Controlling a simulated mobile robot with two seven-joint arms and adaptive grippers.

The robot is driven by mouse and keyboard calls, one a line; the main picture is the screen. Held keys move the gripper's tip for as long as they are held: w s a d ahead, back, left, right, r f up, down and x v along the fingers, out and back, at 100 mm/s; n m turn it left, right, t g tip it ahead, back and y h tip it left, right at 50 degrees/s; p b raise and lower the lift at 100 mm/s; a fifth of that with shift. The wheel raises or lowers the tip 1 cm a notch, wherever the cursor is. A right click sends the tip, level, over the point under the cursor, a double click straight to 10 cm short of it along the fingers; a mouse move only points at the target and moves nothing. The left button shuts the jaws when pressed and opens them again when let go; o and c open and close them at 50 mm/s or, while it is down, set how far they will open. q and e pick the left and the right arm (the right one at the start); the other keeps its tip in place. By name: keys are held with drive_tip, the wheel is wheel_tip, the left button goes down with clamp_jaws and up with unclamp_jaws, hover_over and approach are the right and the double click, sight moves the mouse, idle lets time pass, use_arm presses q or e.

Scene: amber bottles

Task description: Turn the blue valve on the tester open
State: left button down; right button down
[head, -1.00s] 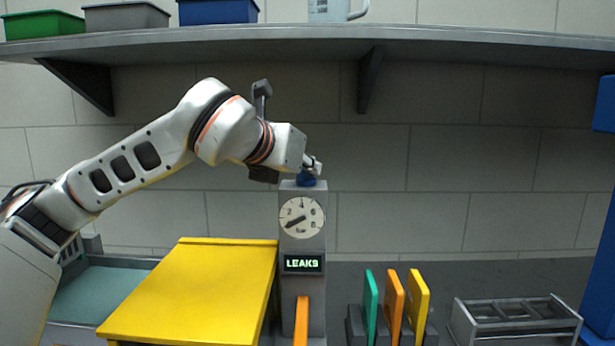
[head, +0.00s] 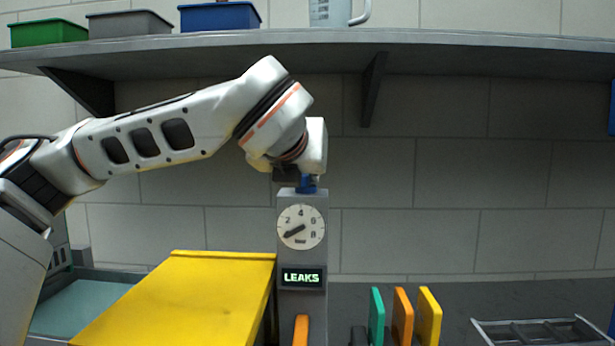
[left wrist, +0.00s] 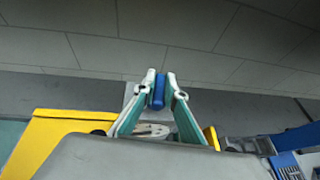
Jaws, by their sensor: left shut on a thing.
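The dial's needle points to the lower left. The blue valve (head: 307,184) is on top of the column. My left gripper (left wrist: 158,90) is above the tester, and its two fingers are shut on the blue valve, which shows between the fingertips in the left wrist view (left wrist: 158,92). In the head view my wrist hides part of the fingers. My right gripper is in neither view.
Green, orange and yellow upright plates (head: 402,315) and a metal rack (head: 535,332) are to the right. A shelf (head: 450,40) spans above the arm.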

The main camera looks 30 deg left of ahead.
use_arm(q)
drive_tip(key=shift+f, duration=0.15)
drive_tip(key=c, duration=2.1)
unclamp_jaws()
drive_tip(key=shift+s, duration=0.1)
drive_tip(key=shift+s+d+r, duration=0.15)
drive_tip(key=shift+s+r, duration=0.15)
drive_tip(key=v, duration=1.1)
drive_tip(key=shift+s, duration=0.1)
drive_tip(key=shift+f, duration=0.1)
